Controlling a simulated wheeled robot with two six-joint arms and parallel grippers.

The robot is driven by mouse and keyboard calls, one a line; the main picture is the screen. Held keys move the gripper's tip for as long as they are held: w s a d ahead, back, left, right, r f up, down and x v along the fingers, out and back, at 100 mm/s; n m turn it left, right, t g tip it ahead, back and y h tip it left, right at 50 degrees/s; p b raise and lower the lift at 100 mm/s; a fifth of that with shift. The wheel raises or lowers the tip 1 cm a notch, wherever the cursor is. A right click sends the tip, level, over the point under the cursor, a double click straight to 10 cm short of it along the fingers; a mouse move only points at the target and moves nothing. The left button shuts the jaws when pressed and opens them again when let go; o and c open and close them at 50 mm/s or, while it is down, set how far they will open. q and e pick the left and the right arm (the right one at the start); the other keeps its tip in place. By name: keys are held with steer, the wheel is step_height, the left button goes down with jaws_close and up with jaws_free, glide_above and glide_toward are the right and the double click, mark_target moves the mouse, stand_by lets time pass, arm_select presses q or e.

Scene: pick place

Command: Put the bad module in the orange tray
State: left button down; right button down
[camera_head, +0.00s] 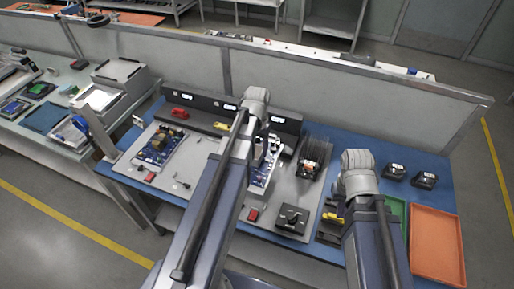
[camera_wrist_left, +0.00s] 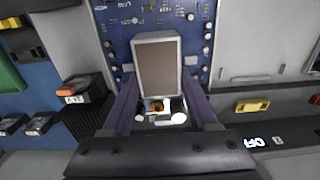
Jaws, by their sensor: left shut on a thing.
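In the left wrist view my left gripper (camera_wrist_left: 158,88) is shut on a silver box-shaped module (camera_wrist_left: 157,66) with a brownish face. A blue circuit board (camera_wrist_left: 112,32) lies behind the module; I cannot tell whether they touch. In the head view my left arm hides most of its gripper and the module over the board (camera_head: 262,178). The orange tray (camera_head: 437,245) lies flat at the right end of the blue table, and looks empty. My right arm's wrist is in the head view left of that tray, but its gripper is hidden.
A green tray (camera_head: 396,212) lies beside the orange one, partly behind my right arm. Another board (camera_head: 160,145) lies on the grey mat at left. A dark rack (camera_head: 313,155) stands right of the middle. Two black devices (camera_head: 425,180) sit at the right back. A low partition (camera_head: 340,92) runs behind.

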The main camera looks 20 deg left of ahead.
mark_target(258, 148)
arm_select(q)
steer(key=shift+r+p, duration=1.65)
steer(key=shift+r, duration=0.15)
steer(key=shift+d, duration=0.15)
